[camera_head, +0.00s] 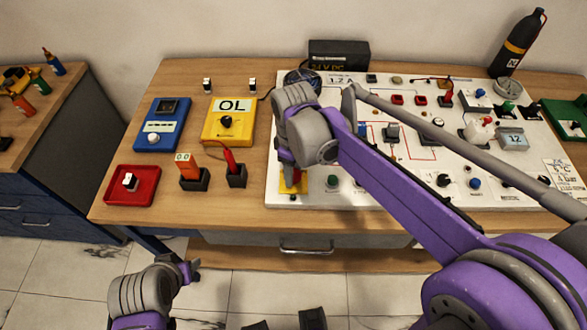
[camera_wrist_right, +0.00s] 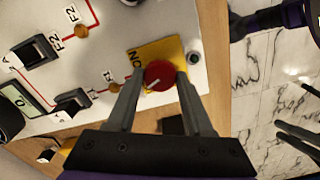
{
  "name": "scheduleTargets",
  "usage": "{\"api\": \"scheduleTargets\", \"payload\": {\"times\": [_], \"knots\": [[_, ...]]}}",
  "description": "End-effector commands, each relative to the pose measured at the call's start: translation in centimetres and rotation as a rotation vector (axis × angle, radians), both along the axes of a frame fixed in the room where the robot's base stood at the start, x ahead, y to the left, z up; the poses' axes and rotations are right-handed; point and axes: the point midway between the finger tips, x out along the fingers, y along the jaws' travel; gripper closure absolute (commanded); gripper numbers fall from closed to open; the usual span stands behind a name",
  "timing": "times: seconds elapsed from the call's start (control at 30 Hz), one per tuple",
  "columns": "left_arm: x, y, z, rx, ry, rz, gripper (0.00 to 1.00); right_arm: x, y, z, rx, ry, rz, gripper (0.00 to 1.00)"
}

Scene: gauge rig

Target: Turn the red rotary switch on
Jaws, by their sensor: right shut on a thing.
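The red rotary switch (camera_wrist_right: 162,73) sits on a yellow plate (camera_wrist_right: 146,53) marked "ON" at a corner of the white panel. A pale mark on the knob points to the lower left in the wrist view. My right gripper (camera_wrist_right: 160,80) is shut on the knob, with one finger on each side. In the head view the right gripper (camera_head: 291,172) is at the panel's front left corner and mostly hides the knob; some of the yellow plate (camera_head: 298,186) shows. My left gripper (camera_head: 190,270) is in front of the table, apart from everything; its jaw opening is unclear.
The white panel (camera_head: 350,195) holds several switches, gauges and knobs. Left of it are a yellow meter (camera_head: 240,133) reading "OL", a blue meter (camera_head: 151,136), a red tray (camera_head: 145,198) and two probe holders. A dark bottle (camera_head: 515,45) stands at the back right.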

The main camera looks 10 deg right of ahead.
Motion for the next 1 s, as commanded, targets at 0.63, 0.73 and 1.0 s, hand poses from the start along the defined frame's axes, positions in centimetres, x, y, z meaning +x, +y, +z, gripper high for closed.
{"api": "scheduleTargets", "payload": {"times": [0.63,0.73,1.0], "knots": [[0.07,0.0,0.29,0.0,-0.001,0.0,0.5,0.04,-0.01,0.06,-0.001,-0.001,-0.614,1.0],[0.07,0.0,0.33,0.0,-0.001,0.0,0.5,0.04,-0.01,0.06,-0.001,-0.001,-0.709,1.0],[0.1,0.0,0.39,0.0,-0.002,0.0,0.5,0.04,-0.01,0.05,0.0,-0.001,-0.939,1.0]]}}
